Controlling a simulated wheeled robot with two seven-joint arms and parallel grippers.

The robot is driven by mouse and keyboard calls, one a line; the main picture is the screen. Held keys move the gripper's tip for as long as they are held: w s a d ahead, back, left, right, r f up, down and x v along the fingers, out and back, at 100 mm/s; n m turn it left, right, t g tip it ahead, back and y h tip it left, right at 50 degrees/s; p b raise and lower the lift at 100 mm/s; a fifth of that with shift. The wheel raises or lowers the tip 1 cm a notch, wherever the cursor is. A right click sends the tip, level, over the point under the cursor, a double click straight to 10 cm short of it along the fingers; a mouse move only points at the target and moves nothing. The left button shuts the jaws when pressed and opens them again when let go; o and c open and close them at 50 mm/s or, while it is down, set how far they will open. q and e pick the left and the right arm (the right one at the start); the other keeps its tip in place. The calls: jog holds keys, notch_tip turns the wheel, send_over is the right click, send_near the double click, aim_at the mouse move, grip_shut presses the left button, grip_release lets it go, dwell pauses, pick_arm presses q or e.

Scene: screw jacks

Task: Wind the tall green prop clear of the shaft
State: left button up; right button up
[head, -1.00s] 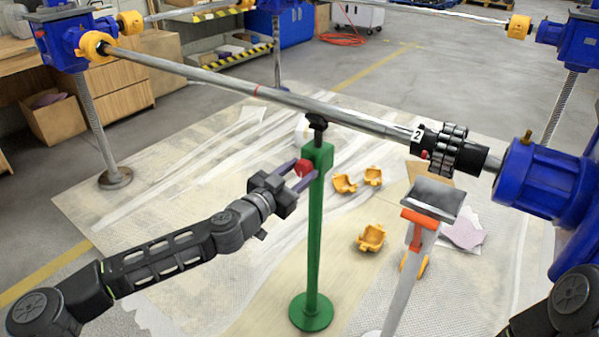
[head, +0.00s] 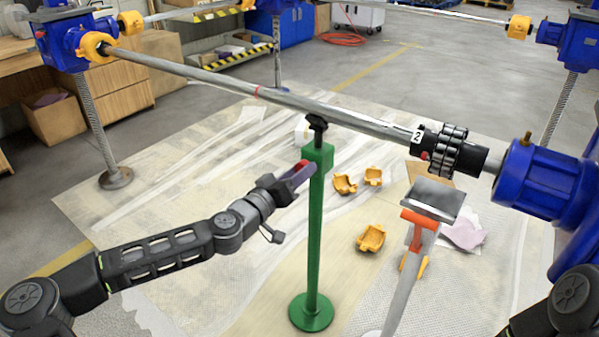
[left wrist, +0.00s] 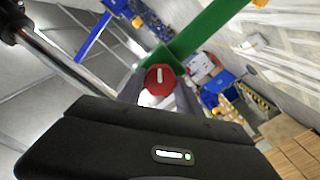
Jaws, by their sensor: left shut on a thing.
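The tall green prop (head: 315,235) stands upright on a round green foot. Its black head (head: 317,123) sits directly under the long grey shaft (head: 230,85); I cannot tell whether they touch. My left gripper (head: 299,173) is at the left side of the prop's top block, shut on the red knob (left wrist: 160,79). In the left wrist view the knob, with a white mark, sits between my fingers, with the green post (left wrist: 205,35) behind. In the head view the fingers largely hide the knob. My right gripper is out of view.
A grey prop with an orange collar (head: 419,219) and a dark top plate stands at the right. Several orange brackets (head: 371,239) lie on the floor sheet. Blue gear housings (head: 545,180) bear the shaft's ends. A black chain coupling (head: 450,149) sits on the shaft.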

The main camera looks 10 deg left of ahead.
pick_arm(q)
jog(key=n+p, duration=0.5)
jog(key=n, duration=1.8)
jog(key=shift+f, duration=0.1)
jog(key=shift+n, duration=0.3)
jog(key=o, duration=1.4)
jog(key=shift+c, duration=0.2)
jog(key=p+v, duration=0.1)
jog(key=v, duration=0.7)
